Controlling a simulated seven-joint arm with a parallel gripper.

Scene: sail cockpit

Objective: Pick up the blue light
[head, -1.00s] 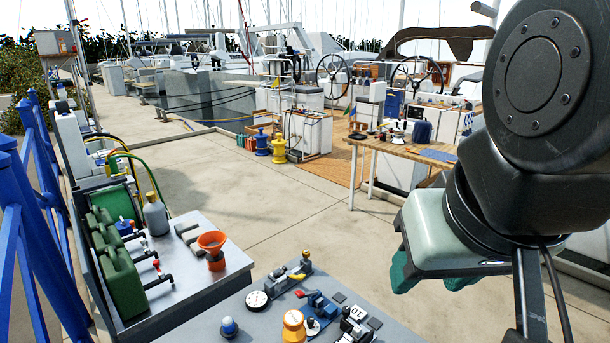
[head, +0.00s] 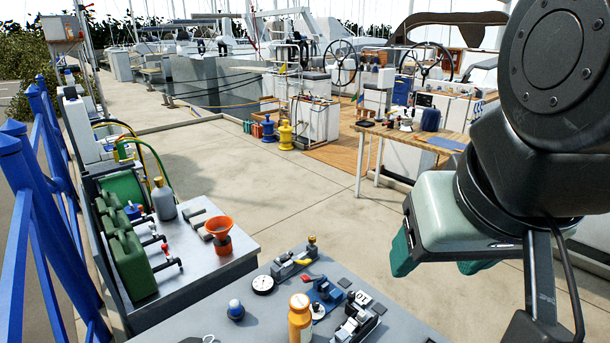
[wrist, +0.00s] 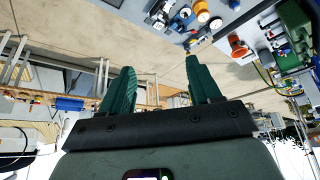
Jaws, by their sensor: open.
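The blue light (head: 235,310) is a small dome with a blue and white top on a dark base. It stands upright on the near grey table, toward its front left. In the wrist view a small blue thing at the top edge (wrist: 234,4) looks like it. My gripper (head: 438,264) is high on the right, well apart from the light and beyond the table's right side. Its two green fingers (wrist: 160,78) are spread with nothing between them.
The grey table (head: 203,322) also bears an orange-yellow bottle (head: 300,318), a round gauge (head: 263,285), a blue vise-like tool (head: 323,289) and black fittings. A left-hand bench holds green cans (head: 128,255) and an orange funnel (head: 219,228). A wooden table (head: 400,134) stands farther back.

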